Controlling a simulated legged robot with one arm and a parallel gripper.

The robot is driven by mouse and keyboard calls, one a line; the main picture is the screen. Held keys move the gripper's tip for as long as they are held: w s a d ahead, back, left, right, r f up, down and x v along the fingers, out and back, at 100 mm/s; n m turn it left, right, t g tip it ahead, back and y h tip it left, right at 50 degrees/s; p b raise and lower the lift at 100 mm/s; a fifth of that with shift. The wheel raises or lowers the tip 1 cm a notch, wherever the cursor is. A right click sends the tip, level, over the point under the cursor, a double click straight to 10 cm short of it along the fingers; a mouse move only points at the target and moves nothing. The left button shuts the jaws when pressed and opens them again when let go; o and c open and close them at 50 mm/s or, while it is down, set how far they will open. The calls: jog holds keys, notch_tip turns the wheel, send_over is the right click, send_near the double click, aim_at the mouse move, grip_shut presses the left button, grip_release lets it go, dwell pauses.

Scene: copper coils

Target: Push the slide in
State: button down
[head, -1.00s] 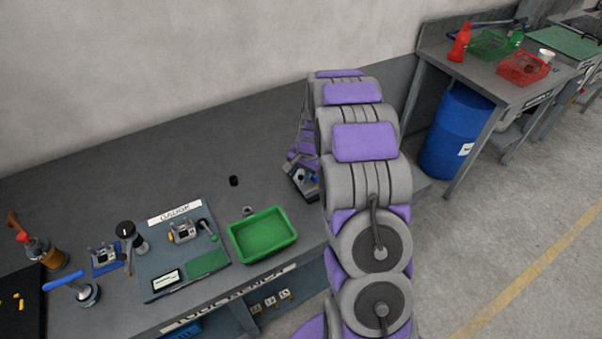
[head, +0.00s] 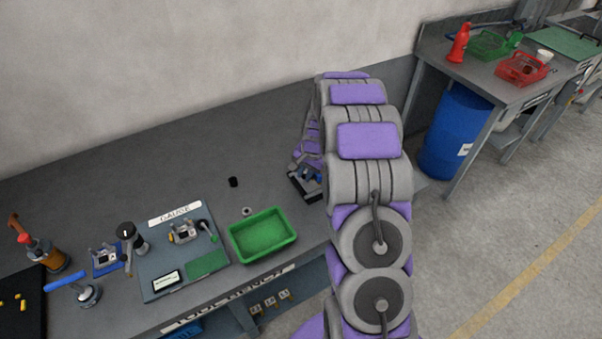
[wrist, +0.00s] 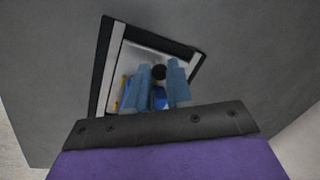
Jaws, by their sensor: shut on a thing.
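The slide fixture (head: 297,188) stands at the right end of the grey bench in the head view, partly hidden behind my arm. In the wrist view the fixture (wrist: 103,72) shows as a dark-edged frame with pale side strips around a silvery plate. A dark round knob (wrist: 158,73) sits over that plate, between the blue-grey fingers of my gripper (wrist: 159,70). My gripper is shut on this knob. A bright blue part (wrist: 160,98) shows lower between the fingers. My gripper and arm hide much of the fixture, and how far in the slide sits cannot be told.
A green tray (head: 231,247) stands left of my arm, with a small black cylinder (head: 233,182) and a metal ring (head: 247,211) behind it. A gauge board (head: 150,290) lies farther left. A blue barrel (head: 452,135) stands under the table at right. The bench's back middle is clear.

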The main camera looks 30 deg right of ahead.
jog(key=d, duration=0.2)
jog(key=d+p, duration=0.1)
jog(key=d, duration=0.1)
jog(key=d+p, duration=0.1)
jog(key=d, duration=0.2)
jog(key=shift+w+r, duration=0.1)
jog(key=shift+w, duration=0.2)
jog(key=c, duration=1)
grip_release()
jog(key=shift+a, duration=0.35)
jog(key=shift+s+d, duration=0.1)
jog(key=shift+d, duration=0.1)
jog(key=shift+d+r, duration=0.1)
jog(key=shift+r, duration=0.25)
jog(key=r+p, duration=0.1)
jog(key=r, duration=0.4)
jog(key=s+d+r, duration=0.1)
jog(key=r, duration=0.4)
jog(key=s+r+p, duration=0.1)
jog(key=r, duration=0.5)
jog(key=shift+s+d+p, duration=0.25)
jog(key=shift+d+p, duration=0.05)
jog(key=shift+p, duration=0.05)
